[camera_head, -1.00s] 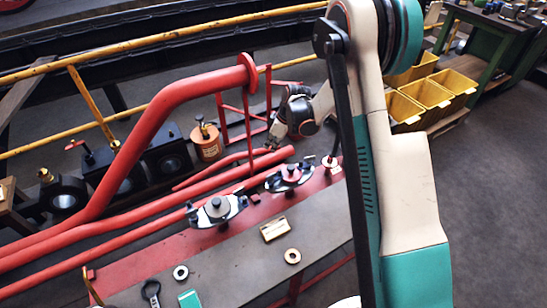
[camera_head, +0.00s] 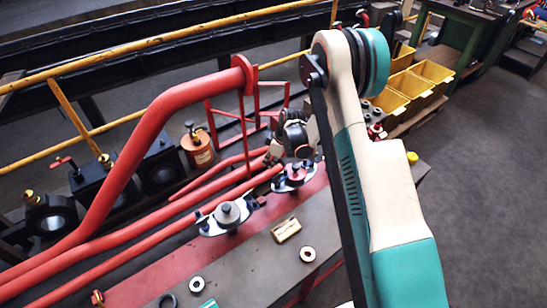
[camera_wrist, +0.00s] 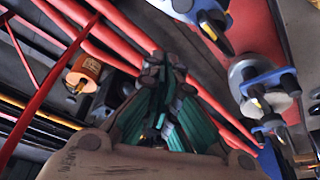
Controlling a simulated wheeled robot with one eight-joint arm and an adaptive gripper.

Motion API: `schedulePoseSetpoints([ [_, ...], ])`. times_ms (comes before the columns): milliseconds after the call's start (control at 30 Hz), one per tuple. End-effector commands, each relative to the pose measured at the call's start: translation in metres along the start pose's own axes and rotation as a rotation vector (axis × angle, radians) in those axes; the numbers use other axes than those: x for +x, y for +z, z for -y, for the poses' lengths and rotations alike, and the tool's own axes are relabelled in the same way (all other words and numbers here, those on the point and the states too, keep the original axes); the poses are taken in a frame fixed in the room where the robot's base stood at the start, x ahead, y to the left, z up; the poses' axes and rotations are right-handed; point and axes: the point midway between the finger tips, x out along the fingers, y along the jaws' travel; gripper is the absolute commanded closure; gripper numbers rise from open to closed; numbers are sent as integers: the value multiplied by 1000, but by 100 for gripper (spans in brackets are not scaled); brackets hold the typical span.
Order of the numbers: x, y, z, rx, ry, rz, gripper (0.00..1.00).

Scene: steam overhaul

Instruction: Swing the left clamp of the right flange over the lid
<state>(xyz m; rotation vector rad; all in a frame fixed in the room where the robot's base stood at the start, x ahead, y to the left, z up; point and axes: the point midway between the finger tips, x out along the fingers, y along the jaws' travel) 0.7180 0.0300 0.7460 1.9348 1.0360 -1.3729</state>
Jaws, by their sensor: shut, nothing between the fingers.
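The right flange (camera_head: 294,179) is on the red bench edge in the head view, with a dark-knobbed lid and blue-and-pale clamp parts. My gripper (camera_head: 270,157) is shut and empty, just up and left of this flange, beside its left side. I cannot tell whether it touches the left clamp (camera_head: 279,187). The left flange (camera_head: 227,218) stands lower left, with a grey lid. In the wrist view, my gripper's fingers (camera_wrist: 168,75) are together; a flange with a grey lid and blue clamp (camera_wrist: 265,78) is to the right, apart from them. Another blue clamp (camera_wrist: 203,10) shows above.
Red pipes (camera_head: 150,225) run along the bench just left of the flanges; a bent red pipe (camera_head: 160,115) rises behind. An orange canister (camera_head: 197,150) stands behind them. A tan block (camera_head: 286,230) and a ring (camera_head: 307,254) lie on the grey bench top (camera_head: 255,260).

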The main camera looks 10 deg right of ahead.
Motion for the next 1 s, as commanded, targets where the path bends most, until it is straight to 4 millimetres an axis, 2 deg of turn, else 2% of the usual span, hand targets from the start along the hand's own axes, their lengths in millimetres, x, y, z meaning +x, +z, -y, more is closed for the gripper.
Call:
schedulePoseSetpoints([
  [33, 12, 0, 0, -1, 0, 0, 100],
  [100, 2, 15, 0, 3, 2, 0, 100],
  [300, -6, 33, 0, 1, 1, 0, 100],
  [767, -8, 38, 0, 0, 1, 0, 100],
  [1000, -10, 52, 0, 1, 0, 2, 100],
])
